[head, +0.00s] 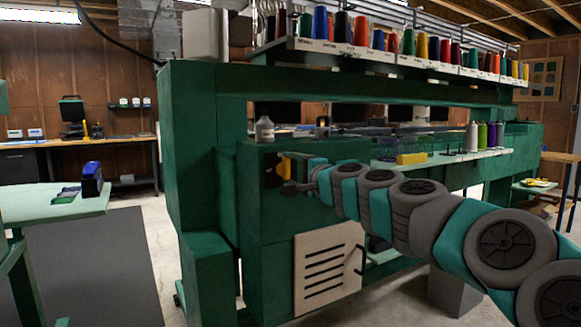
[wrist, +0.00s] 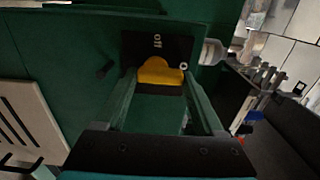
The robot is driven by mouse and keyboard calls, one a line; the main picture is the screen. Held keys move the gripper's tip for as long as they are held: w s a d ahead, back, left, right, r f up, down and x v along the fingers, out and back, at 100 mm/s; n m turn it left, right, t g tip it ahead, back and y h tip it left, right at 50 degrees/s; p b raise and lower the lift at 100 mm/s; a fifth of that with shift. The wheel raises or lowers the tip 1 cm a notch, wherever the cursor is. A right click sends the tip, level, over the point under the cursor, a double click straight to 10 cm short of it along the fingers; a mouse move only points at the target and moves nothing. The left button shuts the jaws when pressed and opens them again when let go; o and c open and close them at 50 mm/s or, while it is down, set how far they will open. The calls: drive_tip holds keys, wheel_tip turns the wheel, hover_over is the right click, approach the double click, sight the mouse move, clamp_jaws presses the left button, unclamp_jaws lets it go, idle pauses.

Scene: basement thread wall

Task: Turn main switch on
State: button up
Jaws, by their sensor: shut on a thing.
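The main switch is a yellow knob (wrist: 160,72) on a black plate (wrist: 141,43) on the green machine's end panel. It also shows in the head view as a yellow piece (head: 284,168) at the panel's face. My gripper (wrist: 160,80) has one finger on each side of the knob and is shut on it. White marks show on the plate above the knob, and a small white ring shows at its right; they are too small to read surely. My fingers and wrist hide the knob's lower part. Its exact turn angle is hard to tell.
The green machine (head: 200,130) fills the middle, with a slatted beige vent panel (head: 328,268) below the switch. A grey bottle (head: 264,130) stands on the ledge above. Thread cones (head: 320,22) line the top rack.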

idle(0.5)
drive_tip(key=o, duration=1.4)
drive_tip(key=v, duration=0.7)
drive_tip(key=shift+s+d+b, duration=0.3)
